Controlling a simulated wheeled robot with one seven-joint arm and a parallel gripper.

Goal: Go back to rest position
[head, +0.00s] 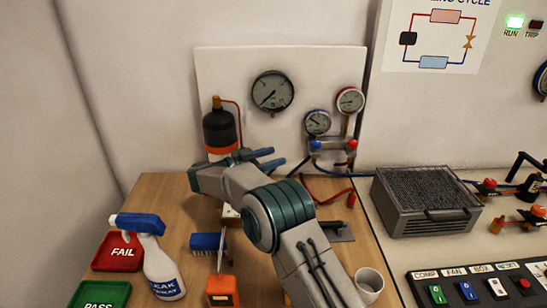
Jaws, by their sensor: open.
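My arm reaches up from the bottom of the head view, bends at a dark teal joint and ends over the back of the wooden bench (150,195). My gripper (279,156) points to the right, with its two blue-grey fingers apart and nothing seen between them. It is in front of the white gauge panel (230,75), below the large dial gauge (273,91) and left of the manifold with red and blue knobs (332,147). My arm hides part of the bench and a white item (230,212) beneath it.
A dark bottle (218,128) with an orange base stands close left of my gripper. A spray bottle (162,265), red FAIL tray (118,251), green PASS tray (100,295), blue brush (207,242) and orange tool (222,291) are at left. A white cup (369,284) stands right of my arm.

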